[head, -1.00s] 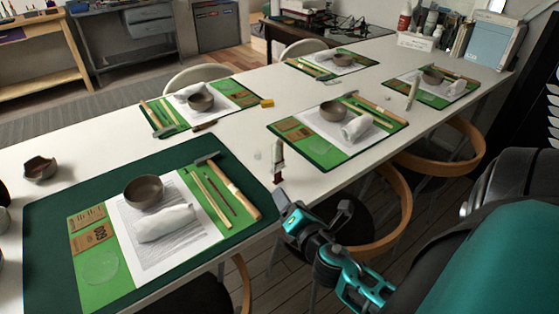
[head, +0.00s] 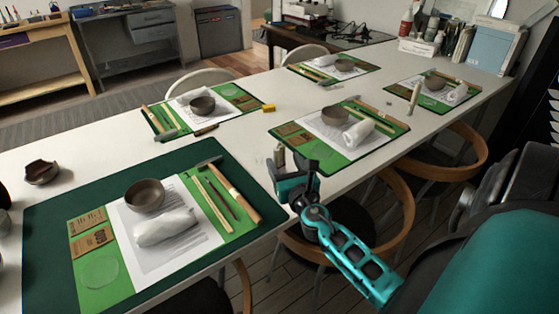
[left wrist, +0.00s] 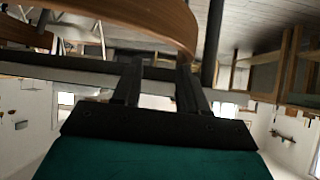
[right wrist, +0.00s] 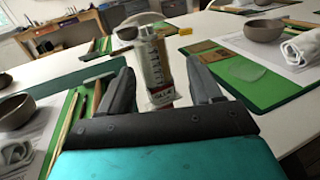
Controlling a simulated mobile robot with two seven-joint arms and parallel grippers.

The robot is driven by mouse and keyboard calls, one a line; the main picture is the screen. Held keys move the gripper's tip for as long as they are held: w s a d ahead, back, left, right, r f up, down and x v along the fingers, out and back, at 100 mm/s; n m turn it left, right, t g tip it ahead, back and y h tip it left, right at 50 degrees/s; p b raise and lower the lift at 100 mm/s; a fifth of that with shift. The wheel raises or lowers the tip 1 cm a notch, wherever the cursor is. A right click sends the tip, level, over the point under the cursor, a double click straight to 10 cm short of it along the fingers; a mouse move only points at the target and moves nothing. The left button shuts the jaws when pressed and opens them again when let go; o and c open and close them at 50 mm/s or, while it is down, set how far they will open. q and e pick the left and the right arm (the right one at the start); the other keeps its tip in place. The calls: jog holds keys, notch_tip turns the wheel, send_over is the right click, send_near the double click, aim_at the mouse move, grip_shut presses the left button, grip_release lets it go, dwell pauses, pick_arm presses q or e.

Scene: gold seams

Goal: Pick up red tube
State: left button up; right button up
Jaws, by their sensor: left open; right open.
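The tube (right wrist: 154,62) stands upright on the white table. It has a pale, printed label with red near its lower end. In the right wrist view it shows between the two fingers of my right gripper (right wrist: 160,84), which is open. In the head view the tube (head: 280,154) is partly hidden behind my right gripper (head: 291,168) at the table's near edge. I cannot tell how far the tube is inside the jaws. My left gripper (left wrist: 157,82) is open and empty in the left wrist view, away from the tube, and out of the head view.
The white table (head: 235,147) is bare around the tube. A dark green mat (head: 48,222) with a bowl (head: 145,195) and wooden tools lies to the left. Another green place setting lies to the right, with a bowl (head: 335,115). Wooden chairs (head: 400,200) stand along the near edge.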

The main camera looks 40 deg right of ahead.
aim_at(280, 159)
jog(key=x, duration=0.4)
jog(key=shift+w+a+f+b, duration=0.15)
jog(key=shift+w+f+b, duration=0.05)
jog(key=shift+f+b, duration=0.1)
jog(key=shift+w+r, duration=0.1)
jog(key=shift+w, duration=0.4)
pick_arm(q)
jog(key=shift+w+d+r+h, duration=0.1)
jog(key=shift+d+h, duration=0.2)
jog(key=shift+d, duration=0.05)
pick_arm(e)
jog(key=shift+c, duration=0.4)
jog(key=c, duration=0.4)
pick_arm(q)
jog(key=shift+a, duration=0.15)
pick_arm(e)
jog(key=c, duration=0.6)
jog(key=shift+o, duration=0.2)
jog(key=shift+r, duration=0.1)
